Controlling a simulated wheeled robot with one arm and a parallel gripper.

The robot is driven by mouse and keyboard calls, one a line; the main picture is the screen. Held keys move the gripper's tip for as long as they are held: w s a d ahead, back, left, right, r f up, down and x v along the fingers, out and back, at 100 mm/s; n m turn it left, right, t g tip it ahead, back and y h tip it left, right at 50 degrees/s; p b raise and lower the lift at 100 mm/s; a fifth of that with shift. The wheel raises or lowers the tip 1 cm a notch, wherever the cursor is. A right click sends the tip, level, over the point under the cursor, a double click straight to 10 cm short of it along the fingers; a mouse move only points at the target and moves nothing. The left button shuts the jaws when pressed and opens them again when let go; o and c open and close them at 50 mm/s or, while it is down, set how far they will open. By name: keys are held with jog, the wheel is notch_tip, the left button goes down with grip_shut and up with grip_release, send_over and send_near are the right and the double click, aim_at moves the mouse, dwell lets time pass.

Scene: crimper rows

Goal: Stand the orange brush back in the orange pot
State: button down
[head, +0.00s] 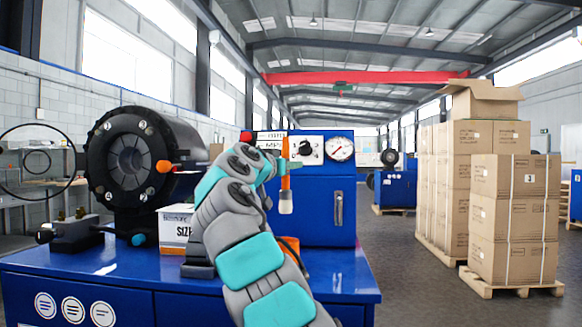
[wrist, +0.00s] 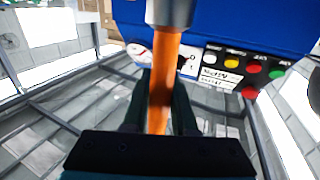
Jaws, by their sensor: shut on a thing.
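The orange brush (head: 286,188) hangs upright in the head view, with its pale bristle end down and its orange handle up. My gripper (head: 284,166) is shut on the handle and holds the brush above the blue bench. In the wrist view the orange handle (wrist: 162,85) runs between the dark fingers of my gripper (wrist: 159,105), and the metal ferrule shows at the top edge. An orange thing, apparently the orange pot (head: 291,243), shows just right of my arm, below the brush. My arm hides most of it, so its opening cannot be seen.
The blue bench (head: 347,278) carries a black crimper (head: 130,160) at left and a white box (head: 174,228) beside my arm. A blue cabinet (head: 326,207) with a gauge (head: 340,148) stands behind the brush. Stacked cartons (head: 513,215) stand apart at right.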

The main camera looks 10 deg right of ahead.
jog(key=shift+f+b, duration=2.85)
jog(key=shift+f, duration=0.1)
notch_tip(320, 180, down, 8)
jog(key=b, duration=0.8)
dwell(2.0)
jog(key=c, duration=0.6)
grip_release()
jog(key=shift+c, duration=0.2)
jog(key=b+v, duration=0.2)
jog(key=v, duration=0.5)
jog(key=shift+s+a+b, duration=0.25)
jog(key=shift+s+b, duration=0.05)
jog(key=shift+b, duration=0.05)
